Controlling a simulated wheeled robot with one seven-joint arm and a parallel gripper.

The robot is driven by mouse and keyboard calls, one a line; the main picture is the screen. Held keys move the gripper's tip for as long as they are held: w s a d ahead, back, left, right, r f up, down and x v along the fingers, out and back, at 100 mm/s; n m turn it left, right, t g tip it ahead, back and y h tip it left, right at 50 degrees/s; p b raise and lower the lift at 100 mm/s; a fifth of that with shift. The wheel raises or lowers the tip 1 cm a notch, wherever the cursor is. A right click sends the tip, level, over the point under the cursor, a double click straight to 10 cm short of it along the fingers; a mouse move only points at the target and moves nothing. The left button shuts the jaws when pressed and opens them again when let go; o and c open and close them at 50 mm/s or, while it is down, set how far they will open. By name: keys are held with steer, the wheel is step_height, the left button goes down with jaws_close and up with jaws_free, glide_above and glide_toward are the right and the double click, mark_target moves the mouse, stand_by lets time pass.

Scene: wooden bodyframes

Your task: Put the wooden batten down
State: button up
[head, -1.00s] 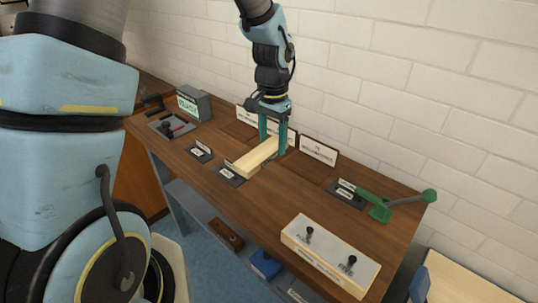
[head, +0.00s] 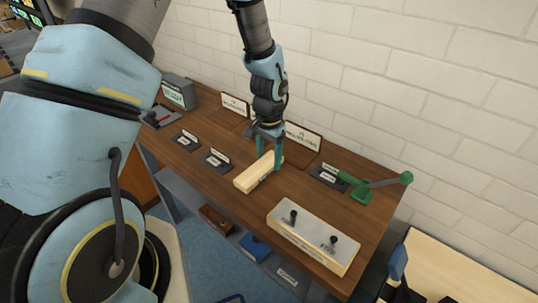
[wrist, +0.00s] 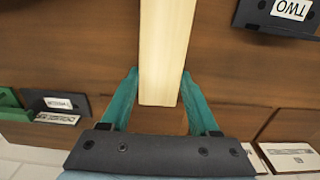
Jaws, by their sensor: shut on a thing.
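The pale wooden batten (head: 254,176) is in my gripper, over the brown bench top in the head view. My gripper (head: 269,156) points down with its teal fingers on both sides of the batten's far end, shut on it. The batten's other end points toward the bench's front edge. In the wrist view the batten (wrist: 166,50) runs up from between the two fingertips (wrist: 162,78). I cannot tell whether its underside touches the bench.
The bench (head: 215,175) stands against a white brick wall. A white control box (head: 312,238) with two black knobs is right of the batten. A dark labelled plate (head: 216,160) is to its left. A green lever (head: 365,187) stands at back right.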

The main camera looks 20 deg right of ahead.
steer(key=shift+f, duration=0.2)
steer(key=o, duration=1.5)
steer(key=shift+r, duration=0.1)
steer(key=shift+c, duration=0.2)
step_height(320, 180, up, 12)
steer(key=b, duration=0.3)
steer(key=shift+r, duration=0.15)
